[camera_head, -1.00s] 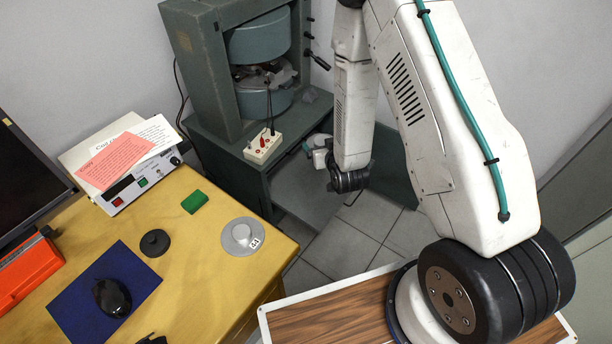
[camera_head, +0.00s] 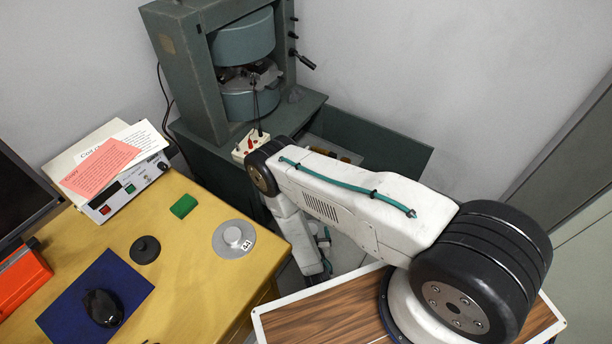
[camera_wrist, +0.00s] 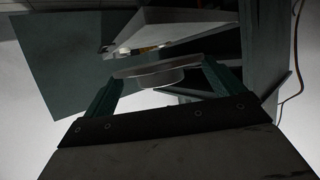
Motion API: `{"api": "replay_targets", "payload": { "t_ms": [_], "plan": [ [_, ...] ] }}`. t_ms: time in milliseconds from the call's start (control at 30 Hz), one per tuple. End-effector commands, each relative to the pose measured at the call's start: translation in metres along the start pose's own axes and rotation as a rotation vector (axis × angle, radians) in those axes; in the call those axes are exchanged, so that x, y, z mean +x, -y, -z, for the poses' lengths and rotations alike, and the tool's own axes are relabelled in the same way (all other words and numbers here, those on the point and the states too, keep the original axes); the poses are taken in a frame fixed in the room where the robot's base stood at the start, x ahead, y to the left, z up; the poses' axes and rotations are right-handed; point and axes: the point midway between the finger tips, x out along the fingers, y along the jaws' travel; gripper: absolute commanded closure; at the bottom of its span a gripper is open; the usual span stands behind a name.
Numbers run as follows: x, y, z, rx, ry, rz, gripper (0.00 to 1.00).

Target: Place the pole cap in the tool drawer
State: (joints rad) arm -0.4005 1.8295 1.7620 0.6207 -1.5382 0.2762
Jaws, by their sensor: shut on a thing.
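A pale grey pole cap (camera_wrist: 160,78), a flat disc with a short round boss, is held between the teal fingers of my gripper (camera_wrist: 162,76) in the wrist view. My gripper is shut on it. The open tool drawer (camera_wrist: 190,37) shows just beyond the cap in that view, with a few yellowish things inside. In the head view the drawer's dark green wall (camera_head: 385,138) shows behind my arm. The arm hides the near part of the drawer, and most of my gripper and the cap. I cannot tell the exact gap between cap and drawer.
The green magnet (camera_head: 195,75) stands at the back, with a white switch box (camera_head: 243,147) on its base. The yellow table (camera_head: 185,285) at left holds a labelled grey disc (camera_head: 232,240), a black disc (camera_head: 145,250), a green block (camera_head: 184,206) and a meter (camera_head: 125,190).

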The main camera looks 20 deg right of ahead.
Motion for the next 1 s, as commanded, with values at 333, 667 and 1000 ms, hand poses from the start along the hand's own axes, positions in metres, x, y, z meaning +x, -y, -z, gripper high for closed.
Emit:
{"api": "replay_targets", "payload": {
  "t_ms": [333, 667, 1000],
  "plan": [
    [0.029, -0.001, -0.006, 0.010, -0.006, -0.010, 0.55],
    [0.105, 0.012, 0.017, 0.009, -0.007, -0.008, 0.55],
    [0.141, 0.019, 0.028, 0.006, -0.003, -0.007, 0.55]
  ]
}}
